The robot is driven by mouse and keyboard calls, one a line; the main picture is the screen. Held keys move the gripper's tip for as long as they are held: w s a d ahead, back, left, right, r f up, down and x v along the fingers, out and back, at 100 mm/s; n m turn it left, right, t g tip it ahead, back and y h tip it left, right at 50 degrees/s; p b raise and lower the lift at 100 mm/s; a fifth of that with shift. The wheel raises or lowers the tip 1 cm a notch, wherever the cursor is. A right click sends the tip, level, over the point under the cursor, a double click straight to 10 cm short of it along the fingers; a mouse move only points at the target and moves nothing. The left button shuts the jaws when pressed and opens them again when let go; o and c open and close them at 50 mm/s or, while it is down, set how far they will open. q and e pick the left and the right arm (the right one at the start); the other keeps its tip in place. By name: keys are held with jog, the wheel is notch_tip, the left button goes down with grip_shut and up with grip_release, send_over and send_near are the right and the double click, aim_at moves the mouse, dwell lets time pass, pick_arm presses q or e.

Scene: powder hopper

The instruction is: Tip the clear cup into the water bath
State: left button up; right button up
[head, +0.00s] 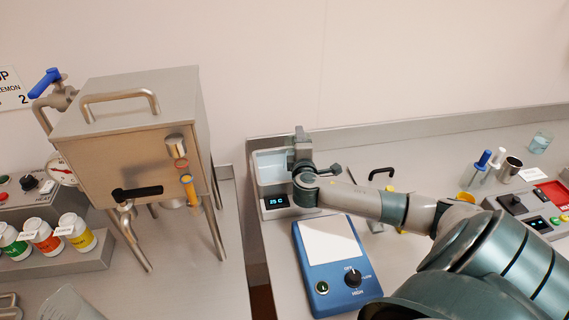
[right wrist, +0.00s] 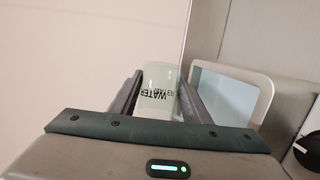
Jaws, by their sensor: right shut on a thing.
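The water bath (head: 258,188) stands beside the blue hot plate in the head view, with pale blue water in its basin and a lit display on its front. My right gripper (head: 300,140) is over the bath's right back part. In the right wrist view, my right gripper (right wrist: 160,82) is shut on a pale, see-through cup (right wrist: 158,85) with "WATER" printed on it. The bath (right wrist: 262,92) shows just right of the cup. The cup is hidden in the head view, so I cannot tell its tilt or contents. My left gripper is out of view.
A steel hopper (head: 135,140) on legs stands left of the bath. The blue hot plate (head: 335,255) lies in front. Another clear cup (head: 540,142) with bluish content stands at the back right. A clear beaker (head: 68,305) is at the bottom left.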

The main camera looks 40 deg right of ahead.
jog(key=shift+a+r, duration=0.2)
jog(key=shift+a, duration=0.05)
jog(key=shift+d+f+m+b, duration=0.2)
jog(key=shift+f+m+b, duration=0.2)
jog(key=shift+m, duration=0.3)
jog(key=shift+s+d+f+m+g+y, duration=0.15)
jog(key=shift+d+f+m+y, duration=0.15)
jog(key=shift+d+m, duration=0.1)
jog(key=shift+s+d+f+m+g+y, duration=0.15)
jog(key=shift+d+m+y, duration=0.15)
jog(key=shift+d, duration=0.1)
jog(key=shift+a, duration=0.1)
jog(key=shift+f+m+y, duration=0.15)
jog(key=shift+m+y, duration=0.25)
jog(key=shift+m, duration=0.1)
